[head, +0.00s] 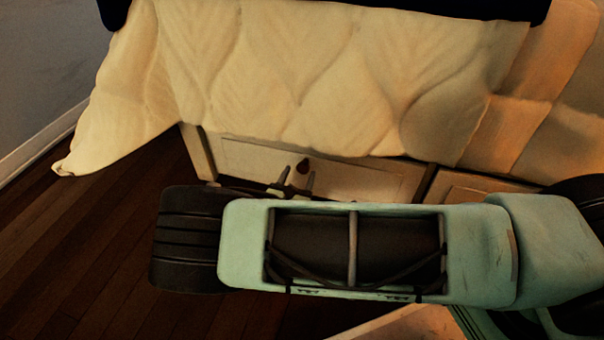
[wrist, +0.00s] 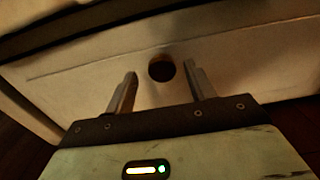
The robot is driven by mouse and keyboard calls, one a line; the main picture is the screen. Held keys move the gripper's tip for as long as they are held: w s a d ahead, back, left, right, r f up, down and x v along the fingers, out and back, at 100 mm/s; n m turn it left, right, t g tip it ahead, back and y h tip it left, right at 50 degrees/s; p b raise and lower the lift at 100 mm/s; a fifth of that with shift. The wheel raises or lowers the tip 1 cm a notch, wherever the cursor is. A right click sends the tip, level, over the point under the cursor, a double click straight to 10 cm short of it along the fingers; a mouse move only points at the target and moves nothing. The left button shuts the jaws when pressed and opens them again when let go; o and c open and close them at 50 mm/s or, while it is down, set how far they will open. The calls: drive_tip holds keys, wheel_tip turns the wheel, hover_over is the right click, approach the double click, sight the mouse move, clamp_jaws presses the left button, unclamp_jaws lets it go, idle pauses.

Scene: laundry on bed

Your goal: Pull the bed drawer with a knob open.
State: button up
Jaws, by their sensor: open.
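The bed drawer (head: 375,182) has a pale front panel under the hanging blanket; it looks shut. Its knob (head: 303,166) is small, round and dark. In the wrist view the drawer front (wrist: 240,55) fills most of the picture, and the knob (wrist: 161,68) shows near the middle top. My gripper (head: 297,178) is open and empty, close to the drawer front. In the wrist view the fingertips of my gripper (wrist: 160,72) appear on either side of the knob, with visible space at both sides. Whether the knob is at fingertip depth I cannot tell. My arm hides the drawer's lower part in the head view.
A cream quilted blanket (head: 310,75) hangs over the bed's side just above the drawer. Another drawer panel (head: 470,187) is to the right. Dark wooden floor (head: 80,235) is clear at the left, beside a wall with a white baseboard (head: 40,142).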

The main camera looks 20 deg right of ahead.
sight(301, 169)
drive_tip(key=shift+b+x, duration=0.65)
drive_tip(key=shift+x, duration=1.25)
